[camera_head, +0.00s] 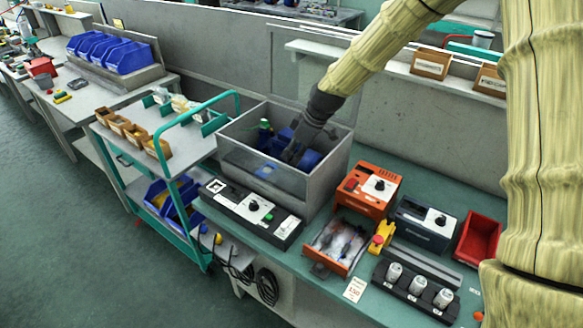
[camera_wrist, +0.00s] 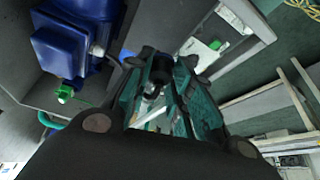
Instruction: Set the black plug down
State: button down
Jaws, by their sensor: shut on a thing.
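My gripper (camera_head: 293,150) reaches down into a grey, clear-fronted enclosure (camera_head: 235,168) on the bench. In the wrist view my gripper (camera_wrist: 160,85) has its teal fingers close together around a small dark piece, apparently the black plug (camera_wrist: 161,73). The fingers hide most of it. A blue pump (camera_head: 308,160) stands inside the enclosure, partly behind the gripper; it also shows at upper left in the wrist view (camera_wrist: 72,40). I cannot tell whether the plug touches anything below it.
In front of the enclosure is a black control box (camera_head: 250,212). To its right are an orange unit (camera_head: 367,188), an open orange drawer (camera_head: 335,243), a dark blue unit (camera_head: 425,225) and a red bin (camera_head: 478,237). A green-handled cart (camera_head: 190,150) stands left.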

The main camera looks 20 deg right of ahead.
jog(key=f, duration=0.1)
jog(key=w+f, duration=0.1)
jog(key=f, duration=0.1)
jog(key=shift+w+d+f, duration=0.15)
jog(key=shift+w+f, duration=0.1)
jog(key=shift+w, duration=0.1)
jog(key=shift+f+p, duration=0.2)
jog(key=shift+p, duration=0.15)
jog(key=shift+s+d+f+p, duration=0.1)
jog(key=shift+s+f+p, duration=0.25)
jog(key=shift+s+f, duration=0.25)
jog(key=shift+w+f, duration=0.15)
jog(key=shift+f, duration=0.65)
jog(key=shift+w+f, duration=0.2)
jog(key=shift+s+r, duration=0.1)
jog(key=shift+s, duration=0.15)
jog(key=c, duration=1.3)
grip_release()
jog(key=shift+w+f, duration=0.15)
jog(key=shift+f, duration=0.05)
jog(key=shift+o, duration=0.2)
jog(key=shift+r, duration=0.1)
jog(key=shift+r, duration=0.25)
jog(key=b+v, duration=0.3)
jog(key=v, duration=0.8)
jog(key=shift+r, duration=0.4)
